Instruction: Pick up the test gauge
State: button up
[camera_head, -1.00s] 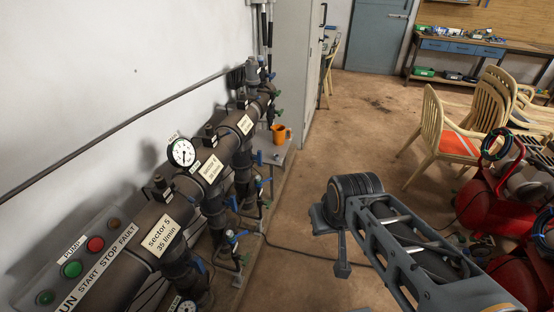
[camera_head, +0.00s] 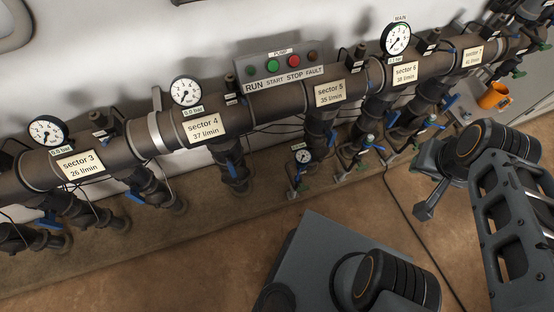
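Larger gauges stand on the manifold pipe at sector 3 (camera_head: 46,133), sector 4 (camera_head: 186,91) and MAIN (camera_head: 396,39). A pump control box (camera_head: 285,66) is behind the pipe. Blue-handled valves hang below it. An orange mug (camera_head: 494,96) is at right.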

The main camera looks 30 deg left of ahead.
aim_at(303, 157)
jog(key=u, duration=0.75)
jog(key=k, duration=0.5)
jog(key=u, duration=0.6)
jog(key=i, duration=0.65)
